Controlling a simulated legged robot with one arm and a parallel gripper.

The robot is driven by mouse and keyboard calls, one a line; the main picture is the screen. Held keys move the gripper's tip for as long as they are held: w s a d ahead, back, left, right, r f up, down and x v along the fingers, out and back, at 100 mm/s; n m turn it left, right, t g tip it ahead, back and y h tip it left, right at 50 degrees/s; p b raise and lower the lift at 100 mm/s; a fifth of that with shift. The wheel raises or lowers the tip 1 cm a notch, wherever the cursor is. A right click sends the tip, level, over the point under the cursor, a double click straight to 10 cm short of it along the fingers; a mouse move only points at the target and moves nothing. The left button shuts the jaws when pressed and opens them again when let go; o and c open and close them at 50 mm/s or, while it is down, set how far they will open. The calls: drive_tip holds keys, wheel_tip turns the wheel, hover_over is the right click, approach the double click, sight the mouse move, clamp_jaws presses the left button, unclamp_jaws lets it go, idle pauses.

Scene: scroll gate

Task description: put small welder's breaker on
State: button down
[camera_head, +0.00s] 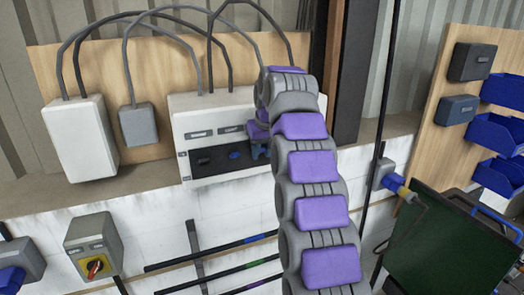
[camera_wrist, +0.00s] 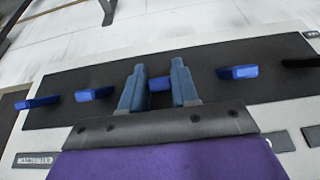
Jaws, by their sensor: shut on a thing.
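The breaker panel is a black strip (camera_head: 225,167) on a white box (camera_head: 205,112) mounted on the wall. In the wrist view, the strip (camera_wrist: 215,88) carries a row of small blue levers. My gripper (camera_wrist: 159,68) is shut on the middle blue lever (camera_wrist: 160,84), with one blue-grey finger on each side of it. In the head view my gripper (camera_head: 258,148) is at the right part of the strip, and my arm hides the levers there. A label plate (camera_wrist: 35,160) is too blurred to read, so I cannot tell which breaker this is.
In the wrist view, blue levers stand left (camera_wrist: 95,94) and right (camera_wrist: 237,72) of my gripper, and a black lever (camera_wrist: 300,63) is farther right. Grey cables (camera_head: 130,40) arch above the box. A dark post (camera_head: 352,70) stands right of my arm.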

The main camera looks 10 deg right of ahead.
drive_tip(key=shift+w+r, duration=0.1)
drive_tip(key=shift+r, duration=0.05)
idle(0.8)
drive_tip(key=c, duration=1.3)
unclamp_jaws()
drive_tip(key=o, duration=0.4)
drive_tip(key=shift+w+a+f, duration=0.1)
drive_tip(key=shift+w+f, duration=0.1)
drive_tip(key=shift+w, duration=0.2)
drive_tip(key=shift+s+r, duration=0.1)
drive_tip(key=shift+s, duration=0.2)
drive_tip(key=shift+s, duration=0.1)
drive_tip(key=shift+s+t, duration=0.1)
drive_tip(key=shift+t, duration=0.3)
drive_tip(key=shift+f, duration=0.3)
drive_tip(key=shift+s+f+t+y+b, duration=0.2)
drive_tip(key=shift+f+t+y+b, duration=0.15)
drive_tip(key=shift+t, duration=0.45)
